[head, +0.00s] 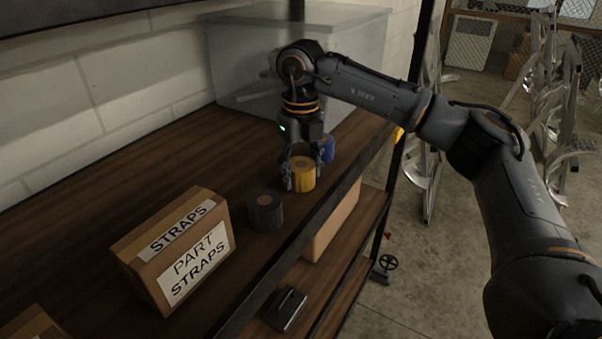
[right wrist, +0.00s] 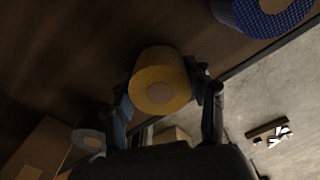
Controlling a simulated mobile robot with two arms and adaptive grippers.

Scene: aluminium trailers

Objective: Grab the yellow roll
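The yellow roll (head: 302,174) stands on the dark wooden shelf (head: 160,161), near its front edge. It also shows in the right wrist view (right wrist: 161,88), between the two fingers. My right gripper (head: 304,172) points down over the roll, with one finger on each side. The fingers (right wrist: 163,92) are very close to the roll's sides; I cannot tell whether they press on it. I see no clear lift of the roll off the shelf. My left gripper is not in view.
A blue roll (head: 327,148) stands just behind the yellow one, and a black roll (head: 265,211) stands in front-left of it. A cardboard box labelled straps (head: 183,232) is at the left. A translucent bin (head: 243,65) stands at the back.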

